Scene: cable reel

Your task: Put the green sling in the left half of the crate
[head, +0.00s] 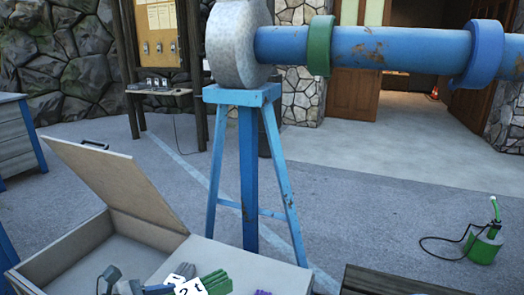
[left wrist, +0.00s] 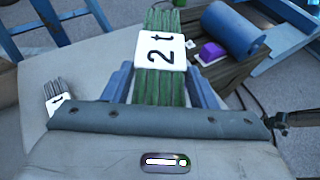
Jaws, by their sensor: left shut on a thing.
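The green sling (head: 215,283) is a ribbed bundle with a white "2 t" tag, low in the head view. In the left wrist view the green sling (left wrist: 159,85) lies between the two blue fingers of my left gripper (left wrist: 160,78), which is shut on it. The pale grey crate (head: 60,245) is at lower left in the head view. Its left half is open with the lid (head: 115,180) tilted up; the right half shows a flat grey top. The sling appears over the right part, and its height is unclear. My right gripper is not in view.
A grey tagged bundle (left wrist: 56,93) lies at left. A blue stand (head: 248,180) with a blue pipe (head: 400,46) rises behind the crate. A green sprayer (head: 485,245) stands at right.

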